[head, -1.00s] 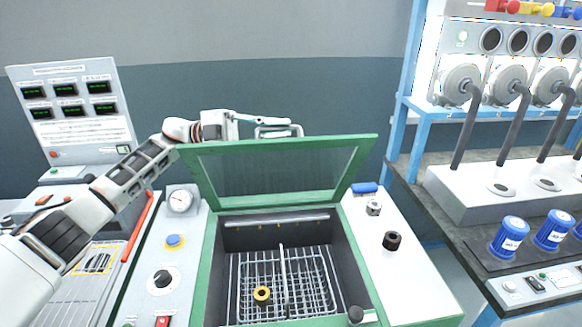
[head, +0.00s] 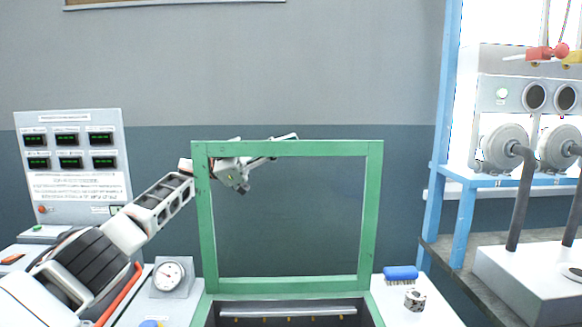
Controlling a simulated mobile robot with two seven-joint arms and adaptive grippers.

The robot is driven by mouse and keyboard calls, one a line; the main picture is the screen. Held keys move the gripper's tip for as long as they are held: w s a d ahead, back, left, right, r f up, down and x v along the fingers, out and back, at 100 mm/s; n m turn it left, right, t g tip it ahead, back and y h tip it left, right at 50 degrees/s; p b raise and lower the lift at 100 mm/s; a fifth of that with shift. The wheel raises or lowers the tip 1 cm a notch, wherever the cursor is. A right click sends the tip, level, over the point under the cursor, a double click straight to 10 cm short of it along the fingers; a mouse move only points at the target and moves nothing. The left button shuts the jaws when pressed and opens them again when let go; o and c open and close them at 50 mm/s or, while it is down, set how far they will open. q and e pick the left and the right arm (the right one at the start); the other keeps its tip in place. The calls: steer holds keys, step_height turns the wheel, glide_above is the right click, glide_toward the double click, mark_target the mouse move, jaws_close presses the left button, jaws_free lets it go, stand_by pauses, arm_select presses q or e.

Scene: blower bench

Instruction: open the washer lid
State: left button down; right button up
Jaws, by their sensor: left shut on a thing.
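The washer lid (head: 372,220) is a green frame with a clear window, standing about upright at the back of the washer (head: 200,312). My left arm comes in from the left and passes behind the lid's left side. My left gripper (head: 268,152) is at the lid's top edge, partly seen through the window and partly above the frame. It is shut on the lid, apparently at its handle, though the frame hides the exact contact. The washer's opening below the lid shows only its back part, with a pale bar across it. My right gripper is not in view.
A gauge (head: 170,276) stands left of the washer, and a display panel (head: 72,160) is further left. A blue-topped brush (head: 401,273) and a small metal part (head: 415,299) lie on the right ledge. A blue-framed rack (head: 440,170) stands at the right.

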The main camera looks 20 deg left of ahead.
arm_select(q)
steer(key=shift+n+t, duration=0.4)
steer(key=shift+n, duration=0.5)
steer(key=w+b, duration=0.1)
steer(key=w+f+b, duration=0.1)
steer(key=w+a+b, duration=0.1)
steer(key=w, duration=0.1)
steer(key=shift+f+b, duration=0.15)
steer(key=shift+b, duration=0.15)
steer(key=shift+s, duration=0.1)
steer(key=shift+a, duration=0.1)
steer(key=c, duration=2.4)
jaws_free()
steer(key=shift+c, duration=0.2)
steer(key=shift+r, duration=0.25)
